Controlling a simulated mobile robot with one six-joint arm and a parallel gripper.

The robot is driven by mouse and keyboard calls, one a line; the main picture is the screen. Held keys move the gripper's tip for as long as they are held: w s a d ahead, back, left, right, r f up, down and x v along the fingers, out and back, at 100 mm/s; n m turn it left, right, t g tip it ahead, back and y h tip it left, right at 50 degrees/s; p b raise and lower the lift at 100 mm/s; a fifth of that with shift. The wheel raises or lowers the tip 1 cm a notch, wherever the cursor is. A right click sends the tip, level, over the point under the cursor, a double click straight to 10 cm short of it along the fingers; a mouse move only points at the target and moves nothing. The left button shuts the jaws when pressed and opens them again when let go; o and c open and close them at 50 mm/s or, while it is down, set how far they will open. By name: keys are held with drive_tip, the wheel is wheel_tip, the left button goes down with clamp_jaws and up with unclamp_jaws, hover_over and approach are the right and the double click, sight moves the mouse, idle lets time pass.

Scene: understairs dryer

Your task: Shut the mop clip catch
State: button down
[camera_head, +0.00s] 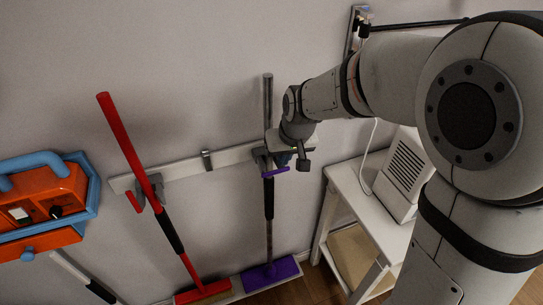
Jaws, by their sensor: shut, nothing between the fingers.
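The mop (268,205) has a grey and black handle and a purple head (270,273). It stands upright against the wall, held at a grey clip (261,158) on a white wall rail. The clip's purple catch (276,172) juts out across the front of the handle; I cannot tell how far open it stands. My gripper (303,165) is shut and empty, just right of the clip and close to the catch. I cannot tell whether it touches it. My wrist hides part of the clip's right side.
A red broom (130,150) leans in another clip on the rail (190,167), with a red catch (134,202). An empty hook (207,160) sits between them. An orange and blue machine (45,205) is at left. A white table (352,190) carries a vented appliance (403,172) at right.

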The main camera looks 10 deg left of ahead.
drive_tip(key=shift+s+a, duration=0.45)
drive_tip(key=shift+a, duration=0.2)
drive_tip(key=shift+r, duration=0.2)
drive_tip(key=d+r+p, duration=0.2)
drive_tip(key=d+r, duration=0.4)
drive_tip(key=r, duration=0.5)
drive_tip(key=shift+d+r, duration=0.2)
drive_tip(key=shift+d, duration=0.05)
drive_tip(key=s+d+f+m+h, duration=0.1)
drive_tip(key=s+d+f+m, duration=0.1)
drive_tip(key=s+d, duration=0.5)
drive_tip(key=s+d+f+m+h, duration=0.1)
drive_tip(key=s+d+f+m, duration=0.1)
drive_tip(key=s+d, duration=0.5)
drive_tip(key=s, duration=0.3)
drive_tip(key=shift+d+f, duration=0.25)
drive_tip(key=shift+d, duration=0.05)
